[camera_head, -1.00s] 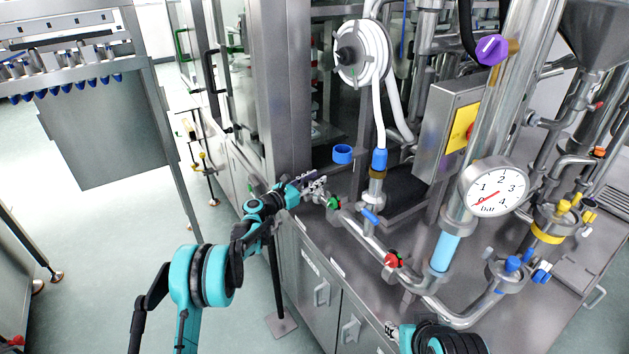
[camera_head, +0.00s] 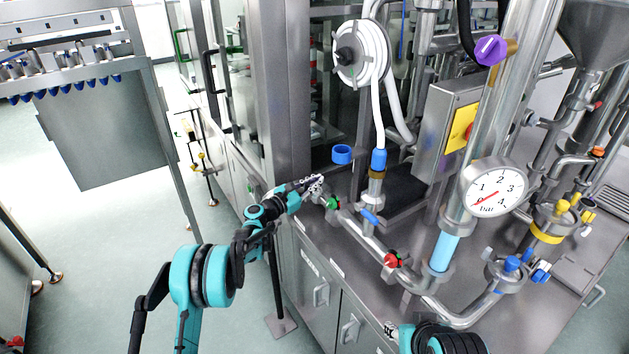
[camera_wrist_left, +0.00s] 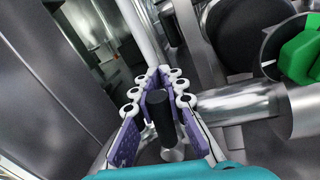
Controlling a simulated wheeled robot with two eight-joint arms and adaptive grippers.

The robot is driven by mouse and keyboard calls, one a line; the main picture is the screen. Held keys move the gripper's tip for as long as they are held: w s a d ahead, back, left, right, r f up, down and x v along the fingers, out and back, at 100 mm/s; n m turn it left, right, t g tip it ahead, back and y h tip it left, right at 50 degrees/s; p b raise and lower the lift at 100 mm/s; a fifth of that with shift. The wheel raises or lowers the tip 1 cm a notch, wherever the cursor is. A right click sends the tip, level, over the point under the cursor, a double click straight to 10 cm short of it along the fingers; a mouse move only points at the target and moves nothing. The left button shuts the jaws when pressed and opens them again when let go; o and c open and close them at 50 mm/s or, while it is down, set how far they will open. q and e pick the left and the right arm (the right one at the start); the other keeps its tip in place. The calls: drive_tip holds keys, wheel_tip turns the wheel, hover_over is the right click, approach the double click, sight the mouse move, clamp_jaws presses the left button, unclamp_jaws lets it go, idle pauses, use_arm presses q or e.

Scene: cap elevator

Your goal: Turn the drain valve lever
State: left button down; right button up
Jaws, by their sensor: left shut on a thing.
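The drain valve lever has a black cylindrical grip (camera_wrist_left: 162,115), seen between the fingers in the left wrist view. It sits at the end of a steel pipe, near a green valve part (camera_head: 333,203), which also shows in the left wrist view (camera_wrist_left: 302,52). My left gripper (camera_head: 316,184) is at the left end of this pipe in the head view, and its purple pads and white links close around the black grip in the wrist view (camera_wrist_left: 162,95). The lever is hidden behind the fingers in the head view.
The pipe along the bench carries a blue handle (camera_head: 371,216) and a red knob (camera_head: 393,259). A blue ring (camera_head: 342,154) and a hose with a blue end (camera_head: 379,160) are just behind my left gripper. A pressure gauge (camera_head: 495,188) stands to the right.

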use_arm(q)
drive_tip(key=shift+s+d+f+m+h, duration=0.2)
drive_tip(key=shift+s+m, duration=0.15)
drive_tip(key=shift+m, duration=0.5)
drive_tip(key=shift+s+d+f+m+h, duration=0.15)
drive_tip(key=shift+s+d+m, duration=0.15)
drive_tip(key=shift+m, duration=0.5)
drive_tip(key=shift+s+d+f+m+h, duration=0.15)
drive_tip(key=shift+s+m, duration=0.2)
drive_tip(key=shift+m, duration=0.5)
drive_tip(key=shift+r, duration=0.1)
drive_tip(key=c, duration=1.6)
unclamp_jaws()
drive_tip(key=v, duration=1.2)
